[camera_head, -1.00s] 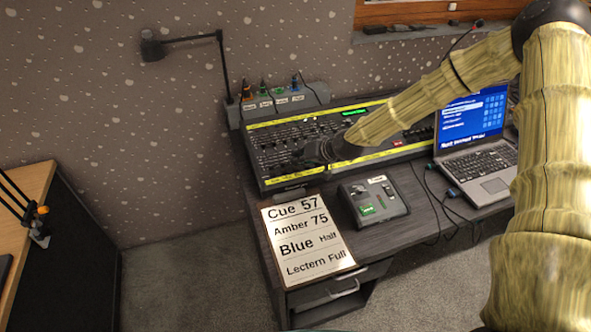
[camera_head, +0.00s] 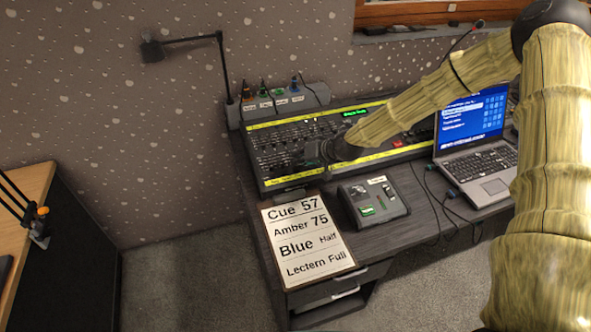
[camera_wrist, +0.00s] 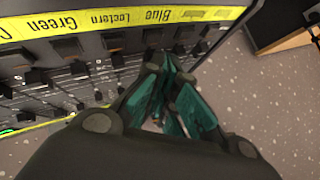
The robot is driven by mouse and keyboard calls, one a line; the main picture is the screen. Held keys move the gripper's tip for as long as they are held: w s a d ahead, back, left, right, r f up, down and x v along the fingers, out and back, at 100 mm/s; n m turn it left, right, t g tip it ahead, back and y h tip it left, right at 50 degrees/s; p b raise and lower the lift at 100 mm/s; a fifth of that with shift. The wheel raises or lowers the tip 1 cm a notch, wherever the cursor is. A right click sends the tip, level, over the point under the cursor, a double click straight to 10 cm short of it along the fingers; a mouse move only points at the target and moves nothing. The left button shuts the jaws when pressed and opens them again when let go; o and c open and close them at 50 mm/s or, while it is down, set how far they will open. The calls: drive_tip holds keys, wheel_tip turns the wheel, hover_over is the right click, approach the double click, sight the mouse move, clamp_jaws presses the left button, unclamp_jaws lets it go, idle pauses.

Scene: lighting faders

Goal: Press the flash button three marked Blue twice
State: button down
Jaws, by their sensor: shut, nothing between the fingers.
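The lighting console (camera_head: 268,126) is a dark desk with rows of faders and buttons between yellow label strips. In the wrist view, its label strip (camera_wrist: 105,17) reads Green, Lectern, Blue and Amber upside down. The Blue label (camera_wrist: 158,15) is above a column with a dark button or fader cap (camera_wrist: 152,38). My gripper (camera_wrist: 170,66) is shut and empty, its teal fingertips just below that column. Whether they touch a button I cannot tell. In the head view my gripper (camera_head: 308,160) is over the console's front left part, its tips hard to make out.
A cue card (camera_head: 308,243) lies at the desk's front left, beside a small grey box (camera_head: 373,201). A laptop (camera_head: 472,130) stands at the right with cables near it.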

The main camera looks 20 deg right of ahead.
drive_tip(key=shift+f, duration=0.15)
drive_tip(key=shift+f+b, duration=0.3)
drive_tip(key=shift+b, duration=0.15)
drive_tip(key=shift+f, duration=0.3)
idle(0.9)
drive_tip(key=shift+r, duration=0.75)
drive_tip(key=shift+r, duration=0.1)
drive_tip(key=shift+s+r+p, duration=0.15)
drive_tip(key=shift+r+p, duration=0.65)
drive_tip(key=shift+r, duration=0.45)
drive_tip(key=shift+s+r+p, duration=0.1)
drive_tip(key=shift+r+p, duration=0.7)
drive_tip(key=shift+r, duration=0.4)
